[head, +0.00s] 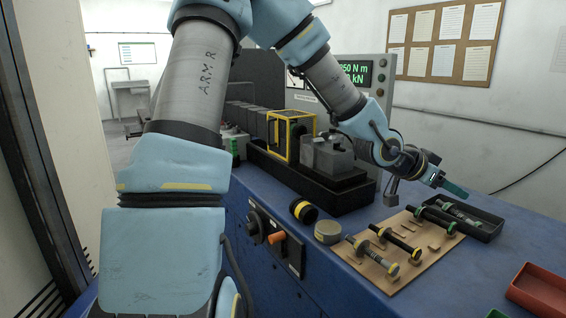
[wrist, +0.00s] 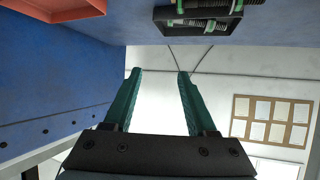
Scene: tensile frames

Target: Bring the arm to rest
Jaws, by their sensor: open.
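My arm reaches over the blue bench from the upper left in the head view. My gripper (head: 452,188) is at its end, above the right part of the bench near the black tray. In the wrist view my gripper (wrist: 157,75) shows two green fingers spread apart with nothing between them. The wrist view looks past the fingers toward the white wall.
A black tray (head: 489,233) holding bolt-like parts lies beneath the gripper. A tan board (head: 392,283) carries several bolt-like specimens. A red bin (head: 540,291) sits at the right. The testing machine with a yellow frame (head: 279,138) stands behind. A black-and-yellow cylinder (head: 303,211) stands on the bench.

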